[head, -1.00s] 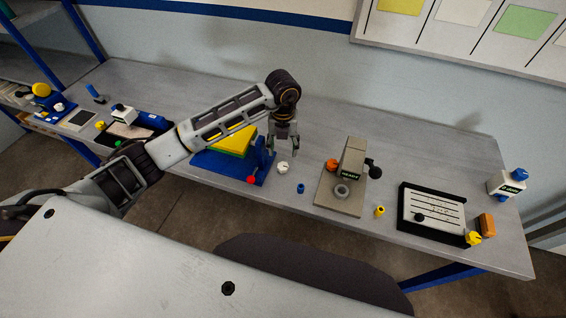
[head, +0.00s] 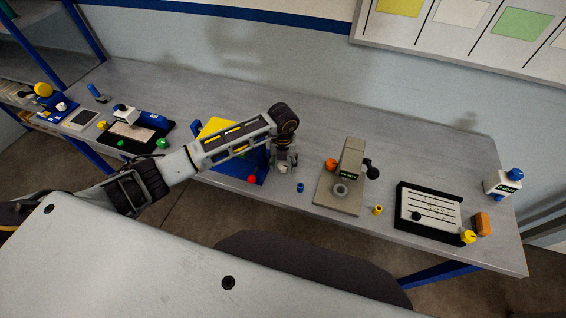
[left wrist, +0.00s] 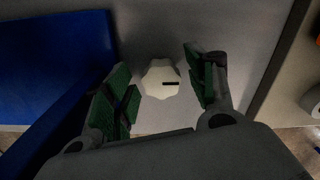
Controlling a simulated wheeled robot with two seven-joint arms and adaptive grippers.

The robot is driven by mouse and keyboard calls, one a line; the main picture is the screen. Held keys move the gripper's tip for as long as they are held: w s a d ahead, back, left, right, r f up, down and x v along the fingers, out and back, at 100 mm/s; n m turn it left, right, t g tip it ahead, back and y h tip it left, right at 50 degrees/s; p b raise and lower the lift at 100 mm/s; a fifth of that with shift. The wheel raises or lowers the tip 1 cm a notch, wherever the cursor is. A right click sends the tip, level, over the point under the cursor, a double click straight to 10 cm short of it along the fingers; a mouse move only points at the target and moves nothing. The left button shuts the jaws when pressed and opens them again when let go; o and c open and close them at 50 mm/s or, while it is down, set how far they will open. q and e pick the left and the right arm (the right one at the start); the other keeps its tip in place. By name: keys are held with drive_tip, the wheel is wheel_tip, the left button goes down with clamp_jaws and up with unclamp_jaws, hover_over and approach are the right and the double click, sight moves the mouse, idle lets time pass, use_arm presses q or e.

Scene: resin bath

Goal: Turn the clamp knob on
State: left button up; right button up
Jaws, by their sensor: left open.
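A white faceted knob (left wrist: 160,80) with a black pointer line sits on the bench beside a blue fixture (left wrist: 55,60). In the left wrist view the line points to the right. In the head view the knob (head: 283,169) is partly covered by my left gripper (head: 285,164). The left gripper points down over it. Its two green-padded fingers (left wrist: 162,88) are open, one on each side of the knob, with visible gaps in the wrist view. I cannot tell how far the fingertips are above the bench. My right gripper is not in view.
The blue fixture with a yellow block (head: 216,127) and red knob (head: 251,179) is at left. A grey machine (head: 345,180) with an orange knob (head: 331,165) stands at right. A small blue part (head: 300,187) lies between. The bench behind is clear.

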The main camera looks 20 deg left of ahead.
use_arm(q)
drive_tip(key=c, duration=1)
drive_tip(key=shift+c, duration=0.2)
